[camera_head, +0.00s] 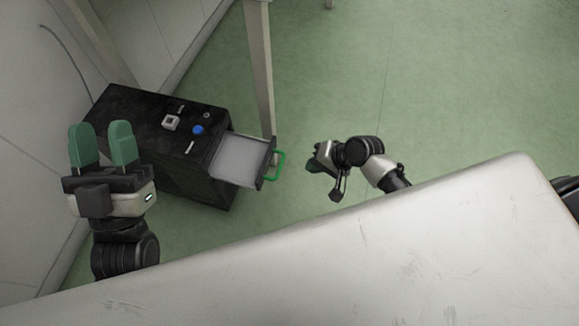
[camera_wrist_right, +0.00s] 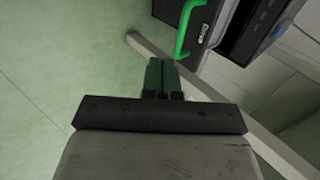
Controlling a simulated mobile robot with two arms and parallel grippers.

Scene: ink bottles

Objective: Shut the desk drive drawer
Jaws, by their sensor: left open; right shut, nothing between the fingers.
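The black desk drive (camera_head: 160,135) stands on the floor at the left, with a blue button (camera_head: 198,130) on top. Its drawer (camera_head: 240,158) is pulled out to the right, and a green handle (camera_head: 279,165) is on the drawer front. In the right wrist view the green handle (camera_wrist_right: 186,28) and drawer front (camera_wrist_right: 202,25) are at the top. My right gripper (camera_wrist_right: 163,62) is shut and empty, apart from the handle. In the head view the right gripper (camera_head: 314,167) is just right of the handle. My left gripper (camera_head: 101,128) is open, raised and empty in front of the drive.
A pale table leg (camera_head: 260,80) stands just behind the drawer; a pale bar also crosses the right wrist view (camera_wrist_right: 230,125). A white surface (camera_head: 400,260) fills the near right. The green floor (camera_head: 450,90) is clear on the right. A wall is behind the drive.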

